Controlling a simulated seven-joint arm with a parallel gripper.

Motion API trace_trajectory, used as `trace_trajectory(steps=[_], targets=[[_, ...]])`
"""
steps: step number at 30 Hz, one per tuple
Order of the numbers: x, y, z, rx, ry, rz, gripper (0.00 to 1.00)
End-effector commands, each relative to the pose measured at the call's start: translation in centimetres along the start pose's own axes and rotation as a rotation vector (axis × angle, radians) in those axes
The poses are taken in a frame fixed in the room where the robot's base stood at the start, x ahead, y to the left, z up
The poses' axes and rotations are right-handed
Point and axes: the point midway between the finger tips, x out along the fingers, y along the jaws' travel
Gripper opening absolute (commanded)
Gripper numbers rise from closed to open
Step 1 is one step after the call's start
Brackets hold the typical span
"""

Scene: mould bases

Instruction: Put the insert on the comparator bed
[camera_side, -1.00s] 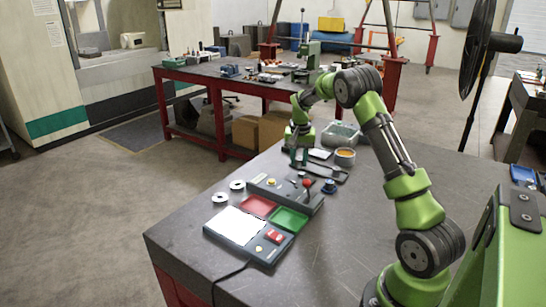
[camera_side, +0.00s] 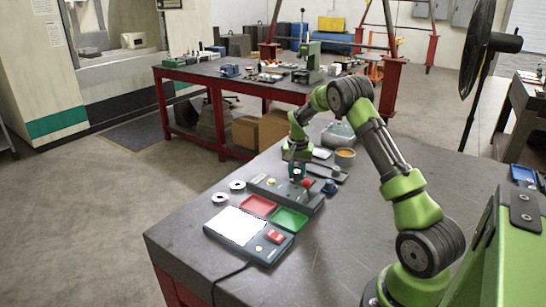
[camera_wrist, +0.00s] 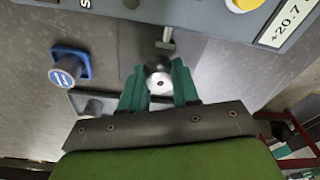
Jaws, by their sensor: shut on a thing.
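In the wrist view my gripper (camera_wrist: 158,82) has its two teal fingers closed on a small round silver insert (camera_wrist: 159,84) with a dark centre hole. The comparator (camera_side: 284,192) is a long grey unit on the bench; its body with a yellow button and a "+20.7" label (camera_wrist: 286,20) crosses the top of the wrist view. A short metal stem (camera_wrist: 165,40) points from it toward the insert, over a darker grey patch that appears to be the bed (camera_wrist: 140,45). In the side view my gripper (camera_side: 297,172) is above the comparator's far end; the insert's contact with the bed cannot be told.
A blue knob (camera_wrist: 66,70) on a blue base stands left of my gripper in the wrist view. Red (camera_side: 258,205) and green (camera_side: 289,219) trays, a white-topped panel (camera_side: 237,225) and two pale discs (camera_side: 237,185) lie nearer.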

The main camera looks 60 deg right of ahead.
Motion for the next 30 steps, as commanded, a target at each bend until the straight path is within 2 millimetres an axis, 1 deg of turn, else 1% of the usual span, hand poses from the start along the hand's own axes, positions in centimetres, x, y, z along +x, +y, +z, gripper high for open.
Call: trace_trajectory(steps=[11,12,17,26,30], targets=[[0.2,0.0,0.0,0.000,0.000,0.000,0.00],[0.2,0.0,0.0,0.000,0.000,0.000,0.35],[0.2,0.0,0.0,0.000,0.000,0.000,0.59],[0.2,0.0,0.1,0.000,-0.001,0.000,0.60],[-1.0,-0.1,0.0,-0.001,0.001,-0.001,0.60]])
